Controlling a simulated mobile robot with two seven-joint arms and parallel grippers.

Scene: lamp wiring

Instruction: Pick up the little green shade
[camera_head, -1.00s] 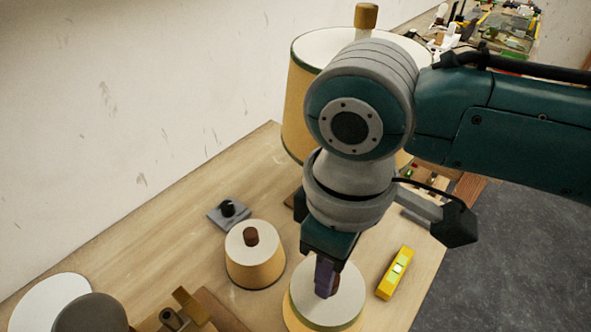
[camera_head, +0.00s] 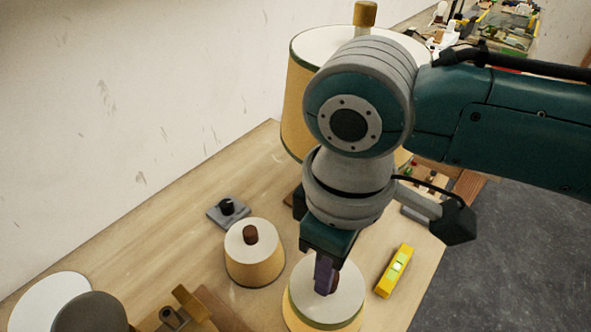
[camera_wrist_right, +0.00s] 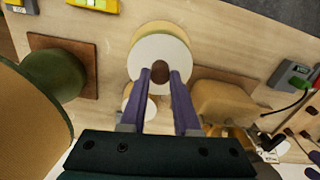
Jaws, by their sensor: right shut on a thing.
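The little green shade (camera_head: 335,307) is a cream cone with a white top, a brown knob and a green rim, at the bottom centre of the head view. My right gripper (camera_head: 326,288) comes down over it, its purple fingers shut on the knob. In the right wrist view the knob sits between the fingertips (camera_wrist_right: 161,73), with the white top of the shade (camera_wrist_right: 163,50) beyond. The head view does not clearly show whether the shade's lower rim is clear of the table. My left gripper is not in view.
A similar small shade (camera_head: 254,264) stands left of the held one. A yellow level (camera_head: 395,271) lies to the right. A large shade (camera_head: 297,110) stands behind my arm. A grey block with a black knob (camera_head: 228,212) sits farther back. Bare table lies at left centre.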

